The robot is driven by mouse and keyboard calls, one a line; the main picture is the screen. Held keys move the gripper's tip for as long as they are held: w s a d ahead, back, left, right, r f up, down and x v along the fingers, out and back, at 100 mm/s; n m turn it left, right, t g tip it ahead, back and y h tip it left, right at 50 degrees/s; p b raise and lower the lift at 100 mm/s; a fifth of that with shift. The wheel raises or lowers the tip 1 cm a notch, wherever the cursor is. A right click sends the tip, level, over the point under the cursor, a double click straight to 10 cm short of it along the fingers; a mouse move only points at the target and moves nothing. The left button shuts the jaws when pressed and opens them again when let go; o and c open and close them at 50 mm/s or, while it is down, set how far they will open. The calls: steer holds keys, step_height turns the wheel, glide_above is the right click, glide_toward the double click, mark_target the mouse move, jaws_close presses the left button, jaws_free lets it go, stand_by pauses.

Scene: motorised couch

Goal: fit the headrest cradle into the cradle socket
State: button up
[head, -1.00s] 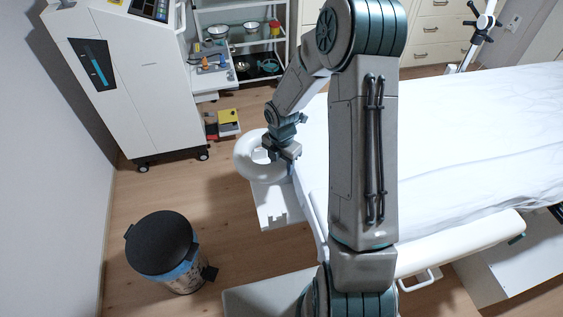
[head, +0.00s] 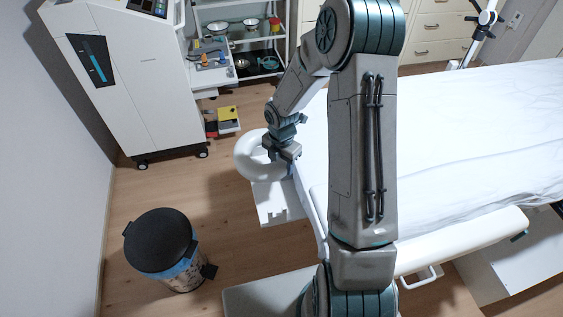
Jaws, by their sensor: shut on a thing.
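The headrest cradle (head: 245,158) is a white padded ring at the head end of the couch, left of the white sheet. My gripper (head: 284,160) is at the ring's right side, shut on it; the fingertips are partly hidden by the gripper body. A white plate with notches in its front edge (head: 272,204) sticks out from the couch end just below the ring; it seems to be the cradle socket's place, but the socket itself I cannot make out. Whether the cradle touches it or hovers above it, I cannot tell.
The couch (head: 450,130) fills the right side, with a padded side rail (head: 470,240). A black-lidded bin (head: 160,242) stands at lower left. A white machine (head: 140,90) and a shelf trolley (head: 240,45) stand behind. Wooden floor lies open left of the cradle.

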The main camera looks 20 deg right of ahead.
steer(key=shift+f+b, duration=0.6)
steer(key=shift+f, duration=0.35)
steer(key=o, duration=1.4)
steer(key=shift+c, duration=0.2)
step_height(320, 180, up, 13)
steer(key=shift+f, duration=0.15)
steer(key=shift+r, duration=0.6)
